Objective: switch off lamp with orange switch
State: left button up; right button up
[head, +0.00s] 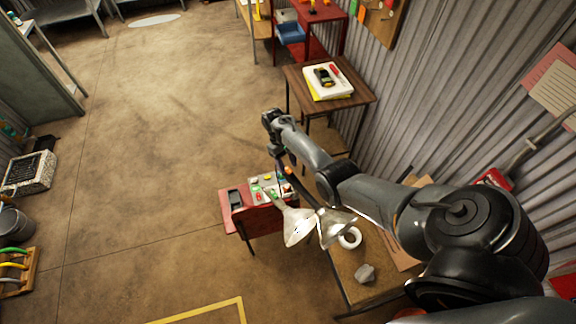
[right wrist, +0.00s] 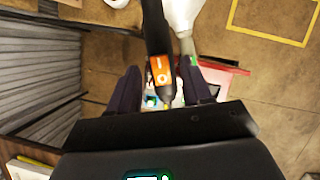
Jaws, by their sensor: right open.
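A dark-necked lamp with an orange switch (right wrist: 162,72) shows in the right wrist view, with white marks on the switch. In the head view the orange part (head: 288,170) is small, beside my right gripper (head: 281,168). My right gripper (right wrist: 161,92) is open, one finger on each side of the orange switch; I cannot tell whether they touch it. A metal lamp shade (head: 336,230) stands beside a white lamp shade (head: 297,226). The white lamp (right wrist: 183,12) has a green part, close right of the orange switch in the wrist view. My left gripper is not in view.
A panel with coloured buttons (head: 258,183) lies on a small red table (head: 228,196), below my right gripper. A wooden table (head: 350,264) bears a white ring (head: 349,237) and a grey stone (head: 365,273). A corrugated wall (head: 430,90) bounds the right; the left floor is open.

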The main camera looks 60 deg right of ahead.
jog(key=p+v, duration=0.1)
jog(key=v, duration=0.5)
jog(key=shift+p, duration=0.35)
jog(key=shift+f, duration=0.1)
